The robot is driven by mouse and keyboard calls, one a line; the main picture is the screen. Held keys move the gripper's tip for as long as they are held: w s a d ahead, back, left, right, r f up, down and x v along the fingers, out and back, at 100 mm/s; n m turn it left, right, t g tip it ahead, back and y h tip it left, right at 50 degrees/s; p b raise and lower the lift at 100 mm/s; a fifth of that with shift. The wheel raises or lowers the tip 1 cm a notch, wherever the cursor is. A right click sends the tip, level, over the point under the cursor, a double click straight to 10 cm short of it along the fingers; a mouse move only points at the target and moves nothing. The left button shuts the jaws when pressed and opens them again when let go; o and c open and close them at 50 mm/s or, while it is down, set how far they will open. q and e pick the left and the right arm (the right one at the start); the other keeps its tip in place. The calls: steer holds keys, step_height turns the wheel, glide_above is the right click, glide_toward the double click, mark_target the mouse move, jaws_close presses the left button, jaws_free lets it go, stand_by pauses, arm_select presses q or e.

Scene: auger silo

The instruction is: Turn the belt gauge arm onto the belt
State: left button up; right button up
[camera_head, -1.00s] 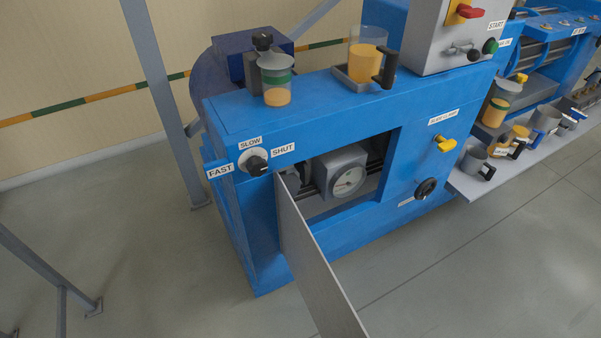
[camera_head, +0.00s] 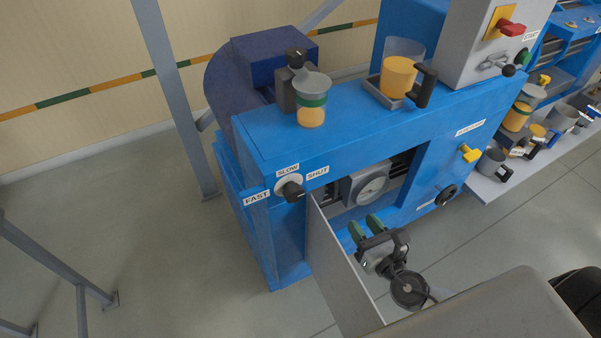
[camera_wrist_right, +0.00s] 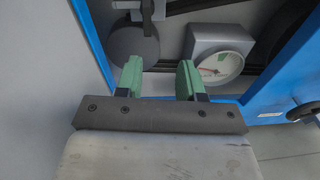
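The belt gauge (camera_head: 366,186) is a grey box with a round white dial, inside the opening of the blue machine. It also shows in the right wrist view (camera_wrist_right: 219,64), ahead and right of the fingers. A dark round part on an arm (camera_wrist_right: 134,52) hangs to its left in the wrist view; I cannot tell for sure that it is the gauge arm's wheel. My right gripper (camera_head: 363,227) has green fingertips, set apart and empty, in front of the opening. The wrist view shows the same open fingers (camera_wrist_right: 159,80). My left gripper is not in view.
A grey upright panel (camera_head: 335,270) stands just left of my right gripper. A black selector knob (camera_head: 292,191) sits left of the opening, and a black handwheel (camera_head: 446,195) and yellow handle (camera_head: 470,154) sit to its right. Jugs stand on the machine top.

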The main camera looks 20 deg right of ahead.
mark_target(336, 190)
steer(key=shift+n+y, duration=0.5)
steer(key=shift+n, duration=0.3)
steer(key=w+a+r+p, duration=0.1)
steer(key=w, duration=0.2)
steer(key=w+a+p, duration=0.1)
steer(key=w, duration=0.2)
steer(key=w+a+r+p, duration=0.1)
steer(key=w, duration=0.2)
steer(key=shift+w+r, duration=0.3)
steer(key=shift+w, duration=0.1)
steer(key=shift+w+f, duration=0.1)
steer(key=shift+w, duration=0.4)
jaws_close()
